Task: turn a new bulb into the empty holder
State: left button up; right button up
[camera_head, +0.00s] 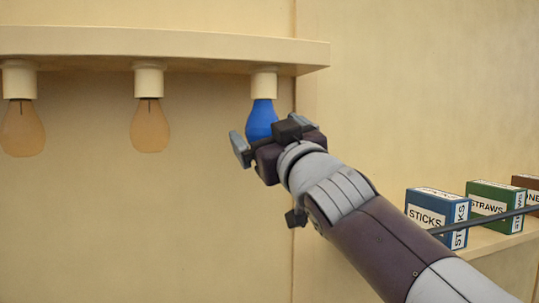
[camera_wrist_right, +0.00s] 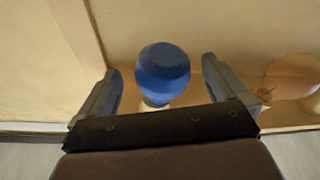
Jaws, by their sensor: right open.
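A blue bulb (camera_head: 262,118) hangs upright in the rightmost cream holder (camera_head: 264,82) under the shelf. Its neck meets the holder; I cannot tell how far in it is turned. My right gripper (camera_head: 275,138) is just below and in front of the bulb in the head view, its fingers spread. In the right wrist view the blue bulb (camera_wrist_right: 162,72) shows between the two open fingers of the right gripper (camera_wrist_right: 162,90), with a gap on each side. My left gripper is not in view.
Two amber bulbs (camera_head: 150,125) (camera_head: 22,128) hang in holders to the left. The cream shelf (camera_head: 160,45) runs above them. On a ledge at the right stand a blue STICKS box (camera_head: 428,215), a green STRAWS box (camera_head: 488,205) and a brown box (camera_head: 527,184). The wall below the amber bulbs is clear.

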jog(key=shift+s+a+f+m+t+h+b, duration=0.15)
jog(key=shift+m+h+b, duration=0.35)
jog(key=shift+b, duration=0.7)
jog(key=shift+f+m+t+h+b, duration=0.2)
jog(key=shift+h+b, duration=0.5)
jog(key=shift+b, duration=0.5)
jog(key=shift+s+a+f+m+t+h+b, duration=0.1)
jog(key=shift+m+t+h+b, duration=0.35)
jog(key=shift+b, duration=0.75)
jog(key=shift+a+r+m+h, duration=0.15)
jog(key=shift+m+h, duration=0.3)
jog(key=shift+h, duration=0.7)
jog(key=h, duration=0.1)
jog(key=m+h+p, duration=0.1)
jog(key=shift+a+r+h, duration=0.15)
jog(key=shift+r+h, duration=0.1)
jog(key=shift+h, duration=0.05)
jog(key=shift+r+m+h+p, duration=0.1)
jog(key=shift+m+h+p, duration=0.2)
jog(key=shift+m+h, duration=0.55)
jog(key=shift+s+a+f+m+h, duration=0.15)
jog(key=shift+f+m+h, duration=0.1)
jog(key=shift+h, duration=0.6)
jog(key=shift+d, duration=0.35)
jog(key=shift+a, duration=0.15)
jog(key=shift+c, duration=0.9)
jog(key=c, duration=0.9)
